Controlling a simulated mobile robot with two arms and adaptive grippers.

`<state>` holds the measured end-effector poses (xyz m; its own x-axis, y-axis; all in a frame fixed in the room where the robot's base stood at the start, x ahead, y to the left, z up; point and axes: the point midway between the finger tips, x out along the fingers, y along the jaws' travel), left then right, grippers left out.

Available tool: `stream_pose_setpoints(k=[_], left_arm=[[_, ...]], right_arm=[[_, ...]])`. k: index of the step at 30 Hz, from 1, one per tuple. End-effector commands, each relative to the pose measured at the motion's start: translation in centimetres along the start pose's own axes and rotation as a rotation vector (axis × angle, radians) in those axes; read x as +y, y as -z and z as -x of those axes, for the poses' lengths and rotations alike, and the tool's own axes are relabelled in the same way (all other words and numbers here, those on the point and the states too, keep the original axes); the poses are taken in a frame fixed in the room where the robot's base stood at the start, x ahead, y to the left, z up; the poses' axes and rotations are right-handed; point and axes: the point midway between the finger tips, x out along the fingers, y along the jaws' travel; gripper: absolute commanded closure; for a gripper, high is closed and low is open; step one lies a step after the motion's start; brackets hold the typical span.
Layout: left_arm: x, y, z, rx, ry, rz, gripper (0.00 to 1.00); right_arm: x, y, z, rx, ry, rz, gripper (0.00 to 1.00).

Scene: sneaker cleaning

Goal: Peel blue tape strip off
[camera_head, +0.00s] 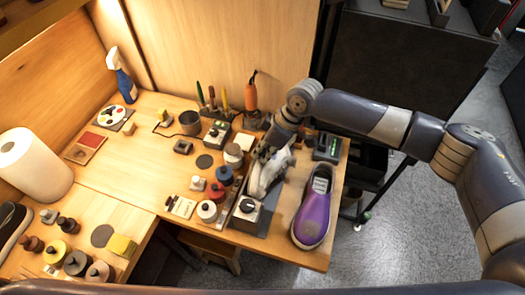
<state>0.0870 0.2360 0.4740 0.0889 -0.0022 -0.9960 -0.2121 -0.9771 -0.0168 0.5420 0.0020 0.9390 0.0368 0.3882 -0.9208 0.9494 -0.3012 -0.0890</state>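A white and grey sneaker (266,178) stands near the right side of the wooden workbench. My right gripper (268,150) is at the far end of this sneaker, reaching down over it. The gripper is small and dark here, and I cannot tell whether its fingers are open, shut or touching the shoe. I cannot make out a blue tape strip on the sneaker; the gripper and wrist hide part of it. A round blue item (224,175), perhaps a roll, sits on the bench left of the sneaker. My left gripper is not in view.
A purple shoe (312,214) stands at the bench's right edge. A box with a dark knob (244,213) is in front of the sneaker. Upright tools, an orange-handled one (251,96) among them, stand behind. A paper roll (32,165) and spray bottle (121,77) are left. The bench's left middle is mostly clear.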

Motion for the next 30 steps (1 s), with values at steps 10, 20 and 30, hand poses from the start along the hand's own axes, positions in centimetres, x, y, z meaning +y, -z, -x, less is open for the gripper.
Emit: stream_pose_setpoints(k=[10, 20, 30], left_arm=[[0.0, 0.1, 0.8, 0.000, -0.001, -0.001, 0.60], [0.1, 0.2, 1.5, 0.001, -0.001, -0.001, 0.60], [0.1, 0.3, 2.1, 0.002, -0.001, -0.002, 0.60]], right_arm=[[0.0, 0.2, 0.8, 0.001, 0.000, 0.000, 1.00], [0.0, 0.4, 1.5, 0.001, 0.000, 0.000, 1.00], [0.0, 0.5, 2.1, 0.002, 0.000, 0.000, 1.00]])
